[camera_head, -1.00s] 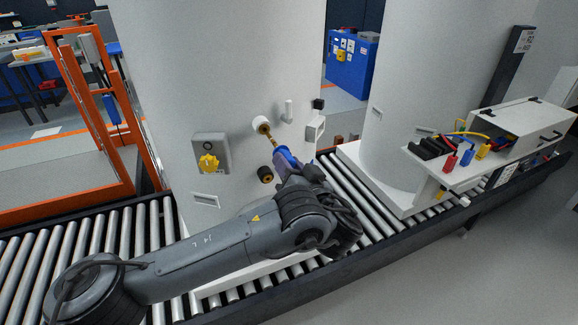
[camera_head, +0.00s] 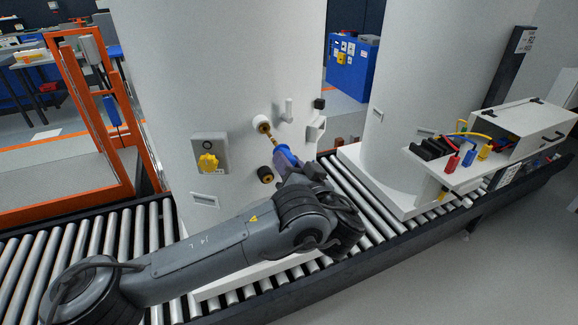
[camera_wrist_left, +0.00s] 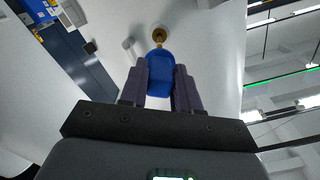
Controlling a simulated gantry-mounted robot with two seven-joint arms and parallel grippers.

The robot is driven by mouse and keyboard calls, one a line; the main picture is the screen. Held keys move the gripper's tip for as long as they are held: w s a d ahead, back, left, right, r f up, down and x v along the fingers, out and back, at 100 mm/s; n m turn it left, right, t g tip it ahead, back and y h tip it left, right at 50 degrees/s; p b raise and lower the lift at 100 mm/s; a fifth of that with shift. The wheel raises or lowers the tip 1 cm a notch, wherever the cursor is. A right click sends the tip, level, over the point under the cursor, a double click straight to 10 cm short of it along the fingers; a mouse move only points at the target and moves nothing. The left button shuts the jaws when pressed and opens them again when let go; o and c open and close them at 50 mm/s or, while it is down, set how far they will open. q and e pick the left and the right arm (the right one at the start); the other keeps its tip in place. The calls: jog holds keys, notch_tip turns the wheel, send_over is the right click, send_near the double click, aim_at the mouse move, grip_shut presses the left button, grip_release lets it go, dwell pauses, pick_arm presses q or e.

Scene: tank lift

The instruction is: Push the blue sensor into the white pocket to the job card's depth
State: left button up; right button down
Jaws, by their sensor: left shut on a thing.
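The blue sensor (camera_head: 288,154) is held in my left gripper (camera_head: 284,162) in front of the large white tank (camera_head: 225,70). Its thin brass stem points up and left to the white pocket (camera_head: 260,122), a short round stub with a brass mouth. The stem tip appears to be at or in the mouth; how deep I cannot tell. In the left wrist view the sensor's blue body (camera_wrist_left: 160,70) sits between the two dark fingers (camera_wrist_left: 160,88), with the brass part (camera_wrist_left: 159,36) beyond it against the tank. My right gripper is not in view.
A dark, brass-faced port (camera_head: 265,174) is just below the sensor. A grey box with a yellow knob (camera_head: 208,161) is on the tank to the left. A white peg (camera_head: 286,111) and bracket (camera_head: 315,130) are close on the right. Rollers (camera_head: 350,190) run beneath.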

aim_at(277, 146)
pick_arm(q)
jog(key=shift+b, duration=0.35)
dwell(0.6)
jog(key=shift+b, duration=0.35)
dwell(0.5)
jog(key=shift+b, duration=0.4)
jog(key=shift+b, duration=0.3)
jog(key=shift+w, duration=0.1)
dwell(0.4)
jog(key=shift+w+a+b, duration=0.3)
jog(key=shift+w+b, duration=0.3)
jog(key=shift+b, duration=0.2)
jog(key=shift+b+x, duration=1.05)
jog(key=shift+x, duration=0.15)
